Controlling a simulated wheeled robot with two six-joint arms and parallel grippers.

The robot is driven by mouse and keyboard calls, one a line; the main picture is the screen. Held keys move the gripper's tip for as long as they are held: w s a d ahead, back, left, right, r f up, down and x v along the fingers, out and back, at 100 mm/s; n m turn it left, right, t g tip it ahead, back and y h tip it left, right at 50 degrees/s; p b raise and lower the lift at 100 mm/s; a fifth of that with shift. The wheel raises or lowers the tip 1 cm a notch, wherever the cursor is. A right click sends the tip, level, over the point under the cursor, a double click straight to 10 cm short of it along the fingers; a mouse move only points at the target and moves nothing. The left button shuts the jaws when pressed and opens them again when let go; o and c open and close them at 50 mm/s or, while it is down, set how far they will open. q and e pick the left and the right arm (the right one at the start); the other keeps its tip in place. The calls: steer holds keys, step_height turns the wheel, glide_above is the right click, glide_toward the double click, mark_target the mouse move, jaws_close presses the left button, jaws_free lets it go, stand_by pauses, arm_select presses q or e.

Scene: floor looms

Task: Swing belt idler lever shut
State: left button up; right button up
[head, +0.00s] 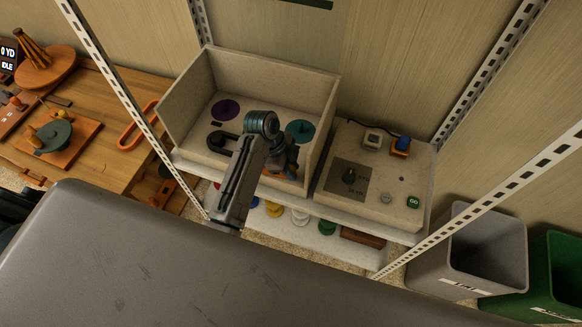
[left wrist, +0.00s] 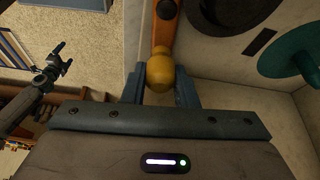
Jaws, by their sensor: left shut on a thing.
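The belt idler lever is an orange arm (left wrist: 163,28) with a round yellow knob (left wrist: 160,72) at its end, seen in the left wrist view. My left gripper (left wrist: 160,86) has its blue-grey fingers shut on the knob, one at each side. In the head view my left gripper (head: 281,164) reaches down into the open beige box (head: 180,112), and little orange shows around it. The lever's pivot is hidden there. A teal disc (head: 299,131) and a purple disc (head: 225,110) sit in the box. My right gripper (left wrist: 61,56) shows in the left wrist view, fingers apart and empty.
A control panel (head: 385,195) with a knob and green GO button (head: 413,202) stands right of the box. White slotted posts (head: 125,90) frame the shelf. Coloured spools (head: 300,217) lie below. Grey (head: 490,245) and green bins stand at right. A wooden bench (head: 110,110) is at left.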

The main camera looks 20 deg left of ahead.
arm_select(q)
steer(key=shift+w+r+n+t, duration=0.1)
steer(key=shift+w+n+t, duration=0.25)
steer(key=shift+n, duration=0.45)
steer(key=shift+w+a+n+t, duration=0.2)
steer(key=shift+w+n+t, duration=0.2)
steer(key=shift+n, duration=0.4)
steer(key=shift+w+a+n+t+y, duration=0.25)
steer(key=shift+w+n, duration=0.1)
steer(key=shift+n, duration=0.55)
steer(key=shift+w+a+n+t+y, duration=0.2)
steer(key=shift+w+n+t, duration=0.1)
steer(key=shift+n, duration=0.6)
steer(key=shift+w+a+n+t+y, duration=0.25)
steer(key=shift+w+n, duration=0.1)
steer(key=shift+n, duration=0.55)
steer(key=o, duration=1)
